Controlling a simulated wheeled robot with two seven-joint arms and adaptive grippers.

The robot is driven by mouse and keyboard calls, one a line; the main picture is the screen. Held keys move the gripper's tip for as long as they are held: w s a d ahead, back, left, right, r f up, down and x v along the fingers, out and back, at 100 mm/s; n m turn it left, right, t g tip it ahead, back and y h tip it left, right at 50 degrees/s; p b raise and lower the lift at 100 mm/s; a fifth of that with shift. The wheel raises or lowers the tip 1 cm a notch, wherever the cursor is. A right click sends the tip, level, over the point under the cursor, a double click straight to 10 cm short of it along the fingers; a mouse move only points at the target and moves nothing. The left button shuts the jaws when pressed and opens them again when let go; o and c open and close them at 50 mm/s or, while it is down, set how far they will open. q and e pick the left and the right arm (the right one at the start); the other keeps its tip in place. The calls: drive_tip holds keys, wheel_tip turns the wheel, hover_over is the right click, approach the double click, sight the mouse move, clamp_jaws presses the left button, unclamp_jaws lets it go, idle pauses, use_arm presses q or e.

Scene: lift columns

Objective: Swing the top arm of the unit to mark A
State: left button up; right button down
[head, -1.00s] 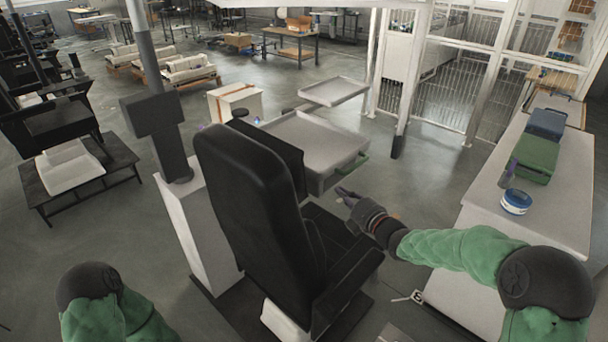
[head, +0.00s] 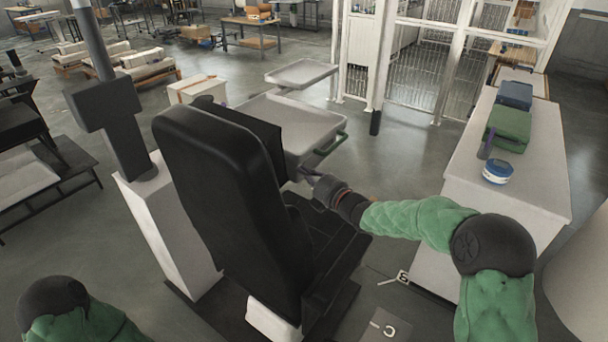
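The unit is a grey tray-like arm (head: 290,118) with a green handle (head: 331,145) on its right edge. It stands beyond the black chair (head: 215,185), which hides part of it. A smaller grey tray (head: 301,73) is behind it. My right gripper (head: 308,174) is by the near corner of the big tray, below and left of the green handle. It is small and dark, and I cannot tell whether it touches or whether its fingers are open. My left gripper is out of view. I cannot make out mark A.
Floor plates marked C (head: 388,328) and apparently B (head: 402,277) lie right of the chair. A white counter (head: 535,185) at the right holds a green case (head: 508,130) and a blue-white tin (head: 497,172). A white column base (head: 168,225) stands left. Floor beyond the handle is clear.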

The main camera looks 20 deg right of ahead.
drive_tip(key=b+x, duration=0.1)
drive_tip(key=x, duration=0.6)
drive_tip(key=shift+w, duration=0.25)
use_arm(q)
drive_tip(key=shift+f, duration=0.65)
